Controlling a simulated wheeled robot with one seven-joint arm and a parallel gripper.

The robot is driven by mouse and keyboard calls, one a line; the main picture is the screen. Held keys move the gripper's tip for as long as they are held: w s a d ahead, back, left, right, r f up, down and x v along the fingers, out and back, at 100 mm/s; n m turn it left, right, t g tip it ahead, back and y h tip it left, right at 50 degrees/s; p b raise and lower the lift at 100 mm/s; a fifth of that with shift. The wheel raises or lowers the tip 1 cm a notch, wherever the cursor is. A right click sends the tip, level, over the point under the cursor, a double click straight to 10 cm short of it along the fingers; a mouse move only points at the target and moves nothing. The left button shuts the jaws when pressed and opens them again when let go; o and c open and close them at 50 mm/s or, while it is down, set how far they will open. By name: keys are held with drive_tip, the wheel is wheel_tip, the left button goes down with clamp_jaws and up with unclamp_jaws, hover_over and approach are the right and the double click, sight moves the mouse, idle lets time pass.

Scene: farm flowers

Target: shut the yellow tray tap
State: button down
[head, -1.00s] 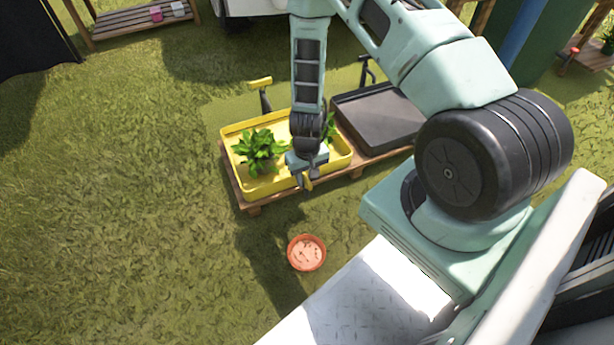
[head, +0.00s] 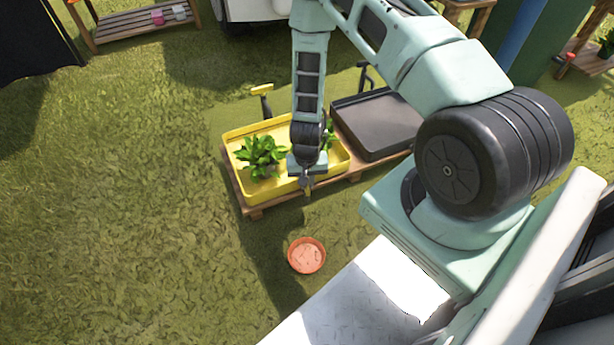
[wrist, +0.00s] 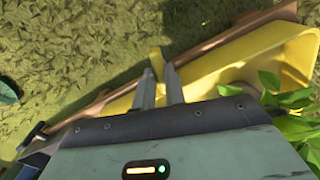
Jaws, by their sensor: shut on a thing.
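The yellow tray (head: 240,184) stands on a low wooden pallet, with leafy plants (head: 261,154) in it; its corner also shows in the wrist view (wrist: 280,50). My gripper (head: 307,186) is low at the tray's front side, pointing down. In the wrist view, my two fingers (wrist: 157,76) are closed around the small yellow tap handle (wrist: 156,61), whose end sticks out past the fingertips. In the head view the handle is mostly hidden by my gripper. I cannot tell from these views whether the tap is fully shut.
A black tray (head: 378,146) stands to the right on the same pallet (head: 256,212). A yellow-topped black post (head: 262,89) rises behind the yellow tray. An orange dish (head: 307,256) lies on the grass in front. The grass at left is clear.

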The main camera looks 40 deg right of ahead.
drive_tip(key=m+p, duration=0.3)
drive_tip(key=shift+r+m, duration=0.25)
drive_tip(key=shift+m, duration=0.15)
drive_tip(key=m+p, duration=0.3)
drive_tip(key=shift+m, duration=0.3)
drive_tip(key=m+p, duration=0.2)
drive_tip(key=m, duration=0.1)
drive_tip(key=shift+m, duration=0.3)
drive_tip(key=shift+f+m+p, duration=0.2)
drive_tip(key=shift+m+p, duration=0.9)
drive_tip(key=shift+m, duration=0.5)
drive_tip(key=c, duration=1.5)
unclamp_jaws()
drive_tip(key=shift+o, duration=0.2)
